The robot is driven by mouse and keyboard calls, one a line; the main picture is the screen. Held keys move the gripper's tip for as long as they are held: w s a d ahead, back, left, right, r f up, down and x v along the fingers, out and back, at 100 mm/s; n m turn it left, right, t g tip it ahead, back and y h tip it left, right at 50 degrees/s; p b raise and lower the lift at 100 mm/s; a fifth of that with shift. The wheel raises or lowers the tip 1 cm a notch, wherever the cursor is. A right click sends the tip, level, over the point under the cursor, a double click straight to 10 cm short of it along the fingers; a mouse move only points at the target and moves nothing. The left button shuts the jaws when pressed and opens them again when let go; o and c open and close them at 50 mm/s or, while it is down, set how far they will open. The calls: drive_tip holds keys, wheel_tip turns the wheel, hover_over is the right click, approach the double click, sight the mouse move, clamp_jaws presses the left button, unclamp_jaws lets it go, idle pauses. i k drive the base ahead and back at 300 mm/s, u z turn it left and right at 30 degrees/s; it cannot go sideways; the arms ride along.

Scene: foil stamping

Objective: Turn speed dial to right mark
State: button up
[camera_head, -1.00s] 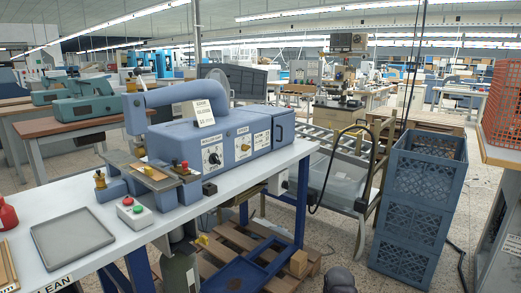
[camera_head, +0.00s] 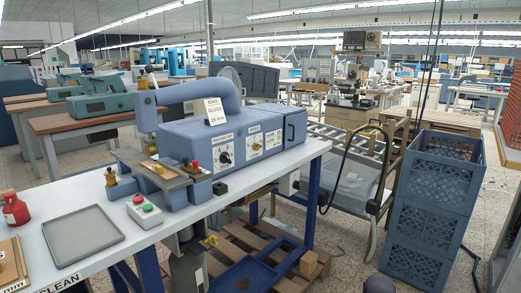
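A blue stamping machine (camera_head: 190,140) stands on the white-topped bench. Its front side has a white plate with a round black dial (camera_head: 224,157), whose pointer angle and marks are too small to read. My gripper is not in view.
A button box (camera_head: 145,210) with red and green buttons, a grey tray (camera_head: 82,235) and a red bottle (camera_head: 15,210) are on the bench (camera_head: 180,236). Stacked blue crates (camera_head: 433,210) stand right, a wooden pallet (camera_head: 225,242) below. Floor shows between bench and crates.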

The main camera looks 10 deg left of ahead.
sight(256, 147)
drive_tip(key=u, duration=0.2)
drive_tip(key=i, duration=0.6)
drive_tip(key=u, duration=0.6)
